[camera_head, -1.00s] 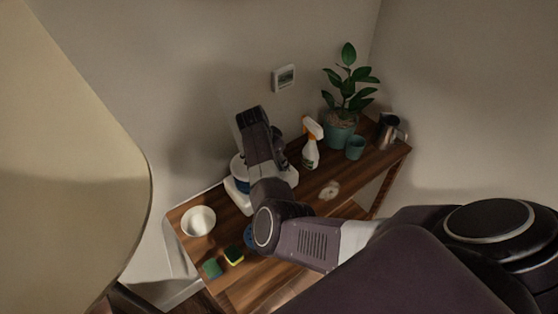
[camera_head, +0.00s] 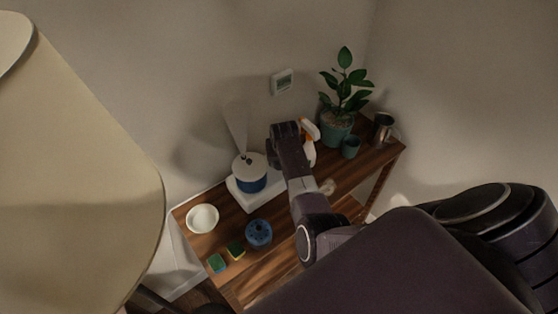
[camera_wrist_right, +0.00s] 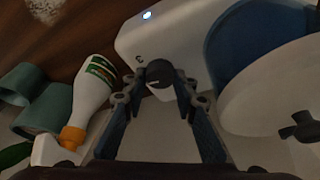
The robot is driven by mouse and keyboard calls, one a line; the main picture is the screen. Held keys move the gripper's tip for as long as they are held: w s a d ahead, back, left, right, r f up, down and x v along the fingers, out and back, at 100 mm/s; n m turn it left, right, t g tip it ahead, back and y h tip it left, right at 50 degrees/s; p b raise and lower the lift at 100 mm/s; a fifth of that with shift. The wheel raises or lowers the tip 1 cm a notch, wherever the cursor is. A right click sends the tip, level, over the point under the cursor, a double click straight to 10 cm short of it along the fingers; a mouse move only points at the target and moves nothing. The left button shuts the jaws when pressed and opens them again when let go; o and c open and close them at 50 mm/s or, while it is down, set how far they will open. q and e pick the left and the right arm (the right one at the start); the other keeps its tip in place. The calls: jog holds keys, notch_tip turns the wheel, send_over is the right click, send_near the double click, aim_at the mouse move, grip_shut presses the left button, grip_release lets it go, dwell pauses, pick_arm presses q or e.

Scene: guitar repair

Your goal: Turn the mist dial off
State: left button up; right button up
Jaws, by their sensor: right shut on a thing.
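The mist humidifier, with a blue and white tank (camera_head: 250,178) on a white base (camera_head: 243,200), stands on the wooden shelf. A pale plume of mist (camera_head: 236,125) rises from its top. In the right wrist view the dark round mist dial (camera_wrist_right: 159,84) sits on the white base (camera_wrist_right: 135,42), with a small lit light (camera_wrist_right: 147,15) further along. My right gripper (camera_wrist_right: 161,79) is shut on the dial, one fingertip on each side. In the head view my right wrist hides the fingertips and the dial. My left gripper is not in view.
A spray bottle (camera_wrist_right: 92,90) stands close beside the gripper. A potted plant (camera_head: 337,128), a teal cup (camera_head: 351,147) and a metal pitcher (camera_head: 382,130) are to the right. A white bowl (camera_head: 202,218), a blue round object (camera_head: 258,233) and sponges (camera_head: 235,249) are left and front.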

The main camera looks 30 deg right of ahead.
jog(key=n, duration=0.2)
jog(key=n+y, duration=0.1)
jog(key=shift+s+d+f+n, duration=0.1)
jog(key=shift+s+d+n, duration=0.05)
jog(key=shift+n, duration=0.25)
jog(key=n+y, duration=0.1)
jog(key=n, duration=0.1)
jog(key=shift+d+n, duration=0.1)
jog(key=shift+n, duration=0.3)
jog(key=shift+f+n+y+b, duration=0.1)
jog(key=shift+n+y+b, duration=0.45)
jog(key=shift+n, duration=0.35)
jog(key=shift+d+n+y+b, duration=0.1)
jog(key=shift+n+y+b, duration=0.35)
jog(key=shift+n, duration=0.45)
jog(key=n+b, duration=0.2)
jog(key=b, duration=0.1)
jog(key=n+g+y+b, duration=0.1)
jog(key=n+b, duration=0.2)
jog(key=n+g+y+b, duration=0.1)
jog(key=n+b, duration=0.2)
jog(key=b, duration=0.1)
jog(key=shift+w+d+f, duration=0.1)
jog(key=shift+w, duration=0.15)
jog(key=shift+n+g+b, duration=0.5)
jog(key=shift+n+b, duration=0.3)
jog(key=shift+b, duration=0.05)
